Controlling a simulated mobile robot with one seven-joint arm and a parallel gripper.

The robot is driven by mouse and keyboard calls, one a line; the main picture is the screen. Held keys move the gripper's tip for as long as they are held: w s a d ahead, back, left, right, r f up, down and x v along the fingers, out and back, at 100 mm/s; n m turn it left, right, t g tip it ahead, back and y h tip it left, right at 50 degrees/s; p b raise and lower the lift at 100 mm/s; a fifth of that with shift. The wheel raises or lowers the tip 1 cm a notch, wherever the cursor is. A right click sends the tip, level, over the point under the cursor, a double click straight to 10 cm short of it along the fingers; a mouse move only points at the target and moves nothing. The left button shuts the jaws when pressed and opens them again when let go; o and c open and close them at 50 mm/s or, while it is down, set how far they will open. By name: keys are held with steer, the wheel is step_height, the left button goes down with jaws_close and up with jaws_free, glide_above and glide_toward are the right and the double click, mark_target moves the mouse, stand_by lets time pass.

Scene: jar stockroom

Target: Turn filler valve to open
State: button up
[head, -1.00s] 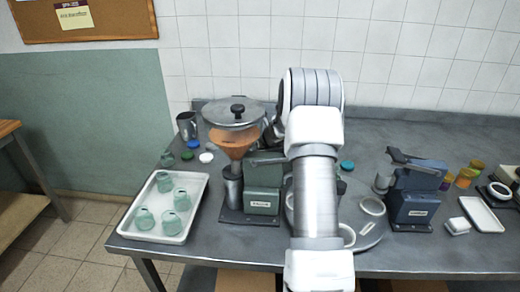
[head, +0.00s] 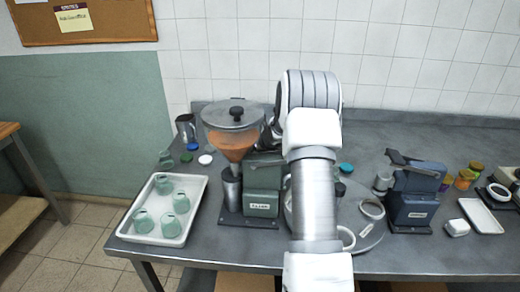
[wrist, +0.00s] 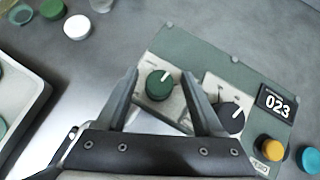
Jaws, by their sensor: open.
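The grey-green filler (head: 263,190) stands left of centre on the table, with a lidded hopper (head: 230,140) of orange contents above a metal cup (head: 231,186). In the wrist view, a control panel (wrist: 196,48) carries a green knob (wrist: 159,86) whose white mark points up and right. My gripper (wrist: 160,76) is open, its fingers on either side of the green knob; I cannot tell whether they touch it. A black knob (wrist: 230,118) with a white mark sits just right of the right finger. In the head view my gripper is hidden.
The panel also has a display (wrist: 277,103) reading 023 and a yellow button (wrist: 270,149). A white tray (head: 119,232) of glass jars stands left. A round turntable (head: 372,240) and a blue machine (head: 411,205) stand right. Loose caps lie around the filler.

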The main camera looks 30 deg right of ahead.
steer(key=p+v, duration=0.1)
steer(key=v, duration=1.6)
steer(key=shift+s, duration=0.2)
steer(key=shift+r, duration=0.2)
